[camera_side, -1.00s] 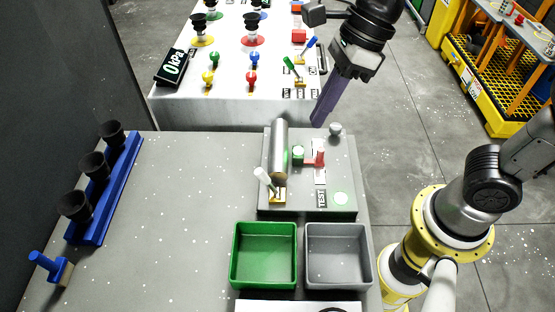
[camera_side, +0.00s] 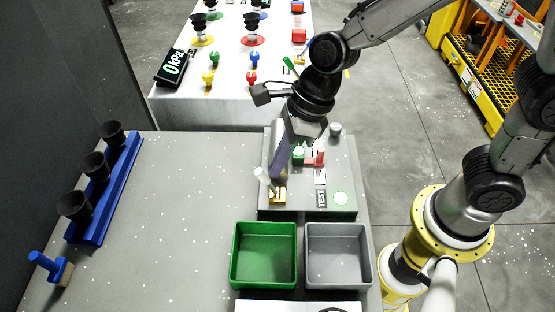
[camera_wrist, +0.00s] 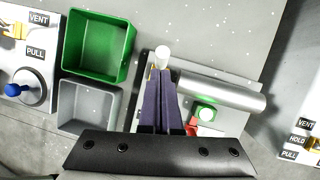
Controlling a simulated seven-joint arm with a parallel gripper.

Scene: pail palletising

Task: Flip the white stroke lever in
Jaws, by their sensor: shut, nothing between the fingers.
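The white stroke lever (camera_side: 262,176) stands on a small brass base (camera_side: 277,195) at the left front of the grey test plate (camera_side: 300,206). It leans up and to the left in the side view. In the wrist view its white tip (camera_wrist: 163,54) shows just beyond my fingertips. My gripper (camera_side: 275,178) points down over the plate, its purple fingers closed together with nothing between them. The fingertips are close beside the lever in the side view; I cannot tell whether they touch it. In the wrist view my gripper (camera_wrist: 161,76) partly hides the lever's base.
A silver cylinder (camera_wrist: 225,92), a green button (camera_side: 298,156) and a red-handled valve (camera_side: 319,158) sit close by on the plate. A green bin (camera_side: 264,286) and a grey bin (camera_side: 338,286) stand in front. A blue rack (camera_side: 108,200) holds black cups at left.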

